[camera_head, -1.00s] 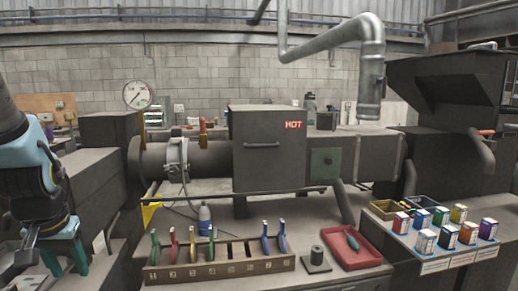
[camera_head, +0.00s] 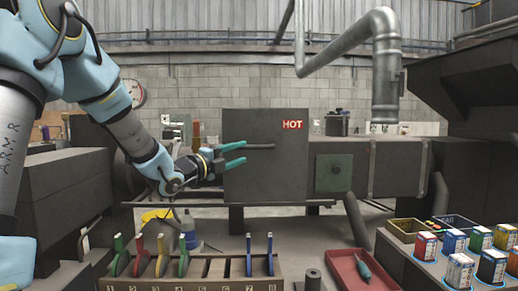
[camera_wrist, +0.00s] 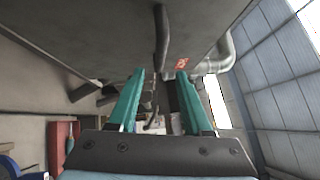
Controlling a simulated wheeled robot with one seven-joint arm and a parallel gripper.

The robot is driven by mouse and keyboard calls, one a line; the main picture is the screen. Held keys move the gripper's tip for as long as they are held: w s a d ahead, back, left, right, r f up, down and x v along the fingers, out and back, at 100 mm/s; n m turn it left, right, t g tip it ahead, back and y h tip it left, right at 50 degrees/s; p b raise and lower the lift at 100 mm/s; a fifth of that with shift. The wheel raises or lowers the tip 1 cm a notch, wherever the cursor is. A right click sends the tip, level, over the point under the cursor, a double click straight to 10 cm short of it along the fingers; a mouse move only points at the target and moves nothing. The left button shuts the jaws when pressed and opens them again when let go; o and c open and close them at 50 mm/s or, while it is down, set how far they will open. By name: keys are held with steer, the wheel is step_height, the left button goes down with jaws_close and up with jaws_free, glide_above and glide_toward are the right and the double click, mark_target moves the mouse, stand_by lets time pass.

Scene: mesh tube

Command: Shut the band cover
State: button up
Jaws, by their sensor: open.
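The band cover (camera_head: 250,180) is a large dark grey box face with a red HOT label (camera_head: 292,125), in the middle of the head view. Its dark bar handle (camera_head: 262,147) sticks out near the top middle. My gripper (camera_head: 243,153) has teal fingers and is open, in front of the cover's left half at the handle's height. In the wrist view the handle (camera_wrist: 161,40) runs along the cover face (camera_wrist: 100,35) between my open fingers (camera_wrist: 160,76). I cannot tell whether they touch it. How far the cover stands open is not clear.
Below stands a rack (camera_head: 195,270) with coloured upright tools. A red tray (camera_head: 360,270) and several small boxes (camera_head: 463,268) lie to the right. A blue-grey bottle (camera_head: 188,232) stands behind the rack. A metal pipe (camera_head: 385,70) rises at the back right.

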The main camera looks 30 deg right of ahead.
mark_target(254, 148)
steer(key=p+x, duration=0.2)
steer(key=x, duration=0.6)
steer(key=shift+w+d+f+p, duration=0.1)
steer(key=shift+p, duration=0.25)
jaws_close()
stand_by(1.0)
